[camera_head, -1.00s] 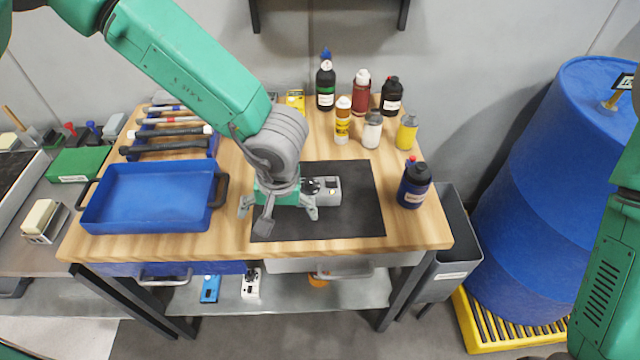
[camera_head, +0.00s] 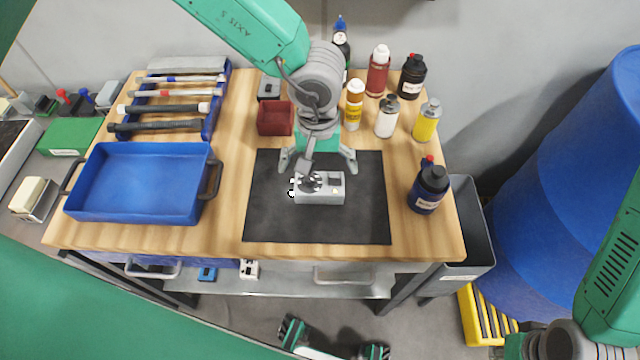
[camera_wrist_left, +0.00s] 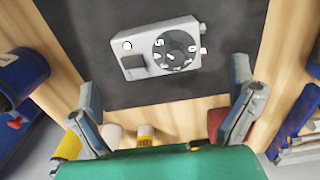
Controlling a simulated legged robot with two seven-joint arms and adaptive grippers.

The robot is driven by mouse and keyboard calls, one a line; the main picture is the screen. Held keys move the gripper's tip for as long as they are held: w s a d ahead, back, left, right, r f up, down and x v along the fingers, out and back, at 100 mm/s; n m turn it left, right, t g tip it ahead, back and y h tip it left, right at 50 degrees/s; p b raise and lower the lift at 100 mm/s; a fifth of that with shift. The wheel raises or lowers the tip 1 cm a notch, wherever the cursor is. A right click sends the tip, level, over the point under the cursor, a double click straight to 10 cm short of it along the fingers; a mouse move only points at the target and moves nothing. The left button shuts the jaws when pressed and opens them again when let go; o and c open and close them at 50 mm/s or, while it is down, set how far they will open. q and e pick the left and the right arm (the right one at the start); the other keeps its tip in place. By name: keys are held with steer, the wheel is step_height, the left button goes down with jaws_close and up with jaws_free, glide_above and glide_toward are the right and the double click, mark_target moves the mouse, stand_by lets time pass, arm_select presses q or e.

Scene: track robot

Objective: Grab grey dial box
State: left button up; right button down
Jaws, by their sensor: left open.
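The grey dial box (camera_head: 333,187) lies on the black mat (camera_head: 275,222) on the wooden workbench. My left gripper (camera_head: 318,160) is open and empty, its fingers spread above the mat's far edge, beyond the box; part of the hand covers the box's dial side. In the left wrist view the box (camera_wrist_left: 145,67) shows whole, with a round black dial, a dark window and a lit button. It lies ahead of the open fingers of my left gripper (camera_wrist_left: 168,105), with no contact visible.
A blue tray (camera_head: 72,206) and a tool rack (camera_head: 207,133) stand left. A red bin (camera_head: 275,118) and several bottles, including a yellow one (camera_head: 426,121), stand behind the mat. A dark blue bottle (camera_head: 429,188) stands right. The mat around the box is clear.

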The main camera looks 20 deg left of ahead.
mark_target(320, 182)
arm_select(q)
steer(key=shift+w+f, duration=0.15)
steer(key=shift+f, duration=1.2)
step_height(320, 182, down, 4)
steer(key=shift+d+f, duration=0.15)
steer(key=shift+f, duration=0.05)
steer(key=c, duration=1)
